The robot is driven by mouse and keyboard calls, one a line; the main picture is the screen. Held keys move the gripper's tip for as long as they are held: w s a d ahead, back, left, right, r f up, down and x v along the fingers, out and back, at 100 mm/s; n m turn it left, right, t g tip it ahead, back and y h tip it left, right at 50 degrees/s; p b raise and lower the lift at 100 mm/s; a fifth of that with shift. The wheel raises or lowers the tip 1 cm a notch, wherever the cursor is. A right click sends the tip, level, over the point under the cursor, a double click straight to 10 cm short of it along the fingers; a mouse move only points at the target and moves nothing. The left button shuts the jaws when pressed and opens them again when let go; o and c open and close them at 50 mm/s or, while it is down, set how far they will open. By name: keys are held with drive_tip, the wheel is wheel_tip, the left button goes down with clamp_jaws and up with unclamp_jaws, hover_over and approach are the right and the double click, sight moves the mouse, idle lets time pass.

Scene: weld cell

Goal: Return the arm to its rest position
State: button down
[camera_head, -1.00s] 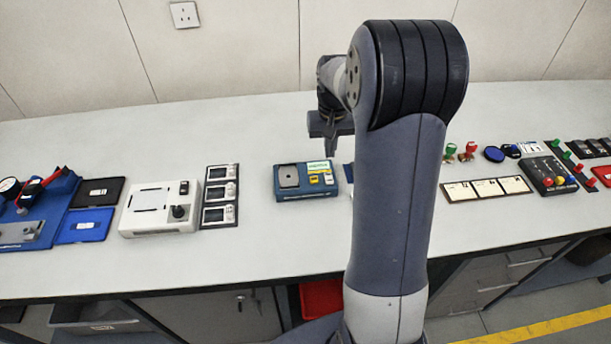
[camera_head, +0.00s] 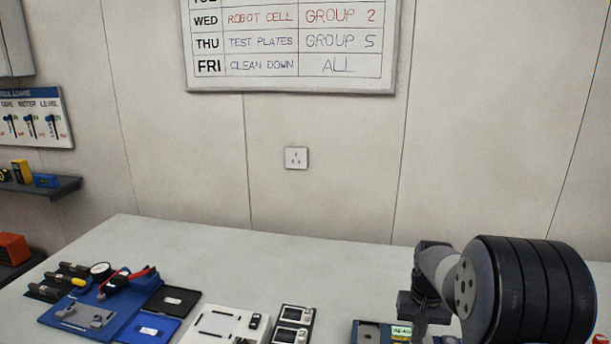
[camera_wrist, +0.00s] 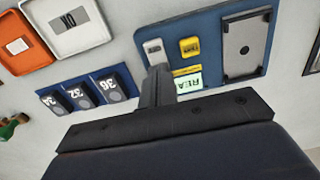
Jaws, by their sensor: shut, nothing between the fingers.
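My arm shows at the right of the head view, with my gripper (camera_head: 424,316) hanging over the bench near a blue unit with a grey plate (camera_head: 368,333). In the wrist view my gripper (camera_wrist: 158,75) is shut, with nothing between its fingers. Its fingertips appear in front of the near edge of the blue board (camera_wrist: 205,25), which carries a grey plate (camera_wrist: 249,46), a yellow block (camera_wrist: 189,46) and a green-white label (camera_wrist: 188,83). I cannot tell the height of the gripper above the board.
In the wrist view, numbered dark blocks (camera_wrist: 82,94), a white tray (camera_wrist: 72,22) and an orange tray (camera_wrist: 20,42) lie left of my gripper. In the head view, a white fixture (camera_head: 222,323) and a blue fixture (camera_head: 104,308) stand left. The bench behind (camera_head: 250,255) is clear.

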drive_tip(key=shift+f, duration=0.55)
drive_tip(key=shift+r, duration=0.1)
